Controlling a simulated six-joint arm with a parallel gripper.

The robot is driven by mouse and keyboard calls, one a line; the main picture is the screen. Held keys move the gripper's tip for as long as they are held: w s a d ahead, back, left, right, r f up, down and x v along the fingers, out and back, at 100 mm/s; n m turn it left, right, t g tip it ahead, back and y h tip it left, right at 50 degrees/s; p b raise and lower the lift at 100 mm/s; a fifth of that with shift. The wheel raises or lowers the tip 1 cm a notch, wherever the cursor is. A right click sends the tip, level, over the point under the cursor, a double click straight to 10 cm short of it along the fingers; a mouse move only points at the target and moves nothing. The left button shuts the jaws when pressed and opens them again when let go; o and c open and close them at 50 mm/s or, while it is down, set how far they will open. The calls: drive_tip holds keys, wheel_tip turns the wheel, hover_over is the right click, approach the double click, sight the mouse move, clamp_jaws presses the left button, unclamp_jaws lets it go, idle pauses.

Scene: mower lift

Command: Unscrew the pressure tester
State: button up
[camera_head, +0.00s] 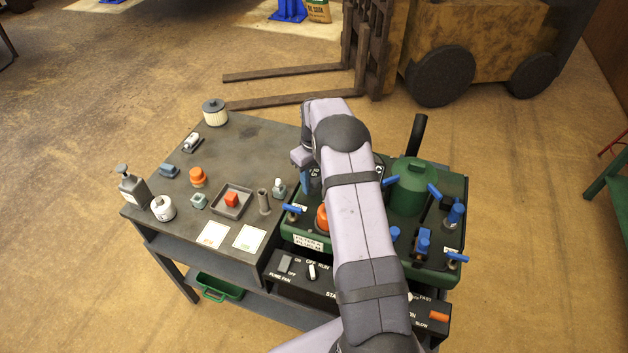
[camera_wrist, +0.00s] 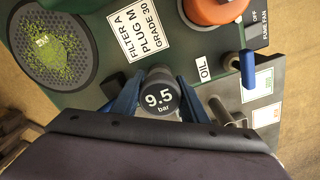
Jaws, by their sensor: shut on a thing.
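The pressure tester (camera_wrist: 159,99) is a short grey cylinder with a dark round face reading "9.5 bar" in the wrist view. It stands over the green engine housing (camera_wrist: 100,60). My gripper (camera_wrist: 159,92) has a blue finger on each side of the tester and is shut on it. The lower end of the tester is hidden, so I cannot tell how it sits in its port. In the head view my gripper (camera_head: 306,180) is at the left of the green housing, and my arm hides the tester.
A round mesh grille with green bits (camera_wrist: 52,42), an orange cap (camera_wrist: 216,8) and a blue-handled dipstick by the OIL label (camera_wrist: 248,68) are close by. The grey bench (camera_head: 150,190) holds several small parts. A forklift (camera_head: 440,60) stands behind.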

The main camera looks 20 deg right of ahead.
idle(0.4)
drive_tip(key=n, duration=0.5)
drive_tip(key=shift+n, duration=0.8)
drive_tip(key=n, duration=0.4)
drive_tip(key=shift+r, duration=0.15)
drive_tip(key=shift+r+p, duration=0.95)
drive_tip(key=shift+r, duration=0.45)
